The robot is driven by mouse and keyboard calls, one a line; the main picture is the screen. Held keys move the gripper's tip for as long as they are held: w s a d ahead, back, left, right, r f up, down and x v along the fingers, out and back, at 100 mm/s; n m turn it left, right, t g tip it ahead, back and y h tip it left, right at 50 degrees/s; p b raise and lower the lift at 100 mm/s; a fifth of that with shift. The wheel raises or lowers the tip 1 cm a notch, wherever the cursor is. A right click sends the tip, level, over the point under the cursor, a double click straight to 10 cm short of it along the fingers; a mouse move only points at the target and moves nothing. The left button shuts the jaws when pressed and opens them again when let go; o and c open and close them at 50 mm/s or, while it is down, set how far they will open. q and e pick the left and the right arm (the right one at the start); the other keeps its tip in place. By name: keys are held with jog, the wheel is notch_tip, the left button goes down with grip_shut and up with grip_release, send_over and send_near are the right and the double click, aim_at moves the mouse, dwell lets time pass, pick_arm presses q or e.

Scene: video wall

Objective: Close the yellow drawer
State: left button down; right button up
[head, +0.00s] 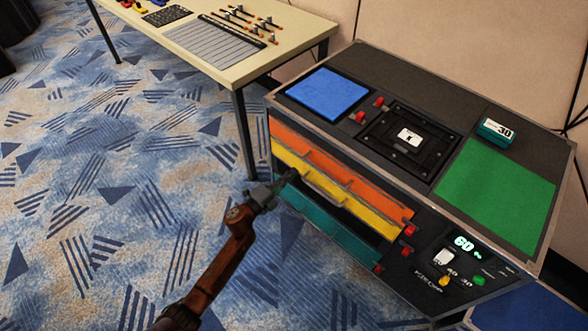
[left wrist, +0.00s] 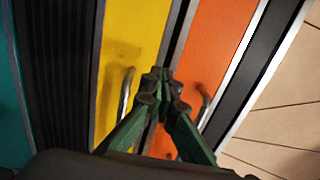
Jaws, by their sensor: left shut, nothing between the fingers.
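The yellow drawer (head: 372,222) is the middle one of three stacked drawers in the dark cabinet, with a grey bar handle (head: 323,190). Its front also fills the left-middle of the left wrist view (left wrist: 125,60). I cannot tell exactly how far it stands out. My left gripper (head: 286,180) is shut and empty, in front of the left part of the yellow drawer. In the left wrist view its fingertips (left wrist: 158,75) meet near the edge between yellow and orange, close to the yellow handle (left wrist: 126,95). Whether they touch the front is unclear. My right gripper is out of view.
The orange drawer (head: 375,198) lies above, the teal drawer (head: 335,240) below with a dark gap between it and yellow. The cabinet top holds a blue panel (head: 328,93), a green panel (head: 495,195) and a small teal box (head: 496,131). A beige table (head: 205,55) stands behind left.

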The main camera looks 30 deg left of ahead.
pick_arm(q)
jog(key=p+v, duration=0.2)
jog(key=v, duration=0.6)
jog(key=shift+s+p, duration=0.3)
jog(key=shift+s, duration=0.1)
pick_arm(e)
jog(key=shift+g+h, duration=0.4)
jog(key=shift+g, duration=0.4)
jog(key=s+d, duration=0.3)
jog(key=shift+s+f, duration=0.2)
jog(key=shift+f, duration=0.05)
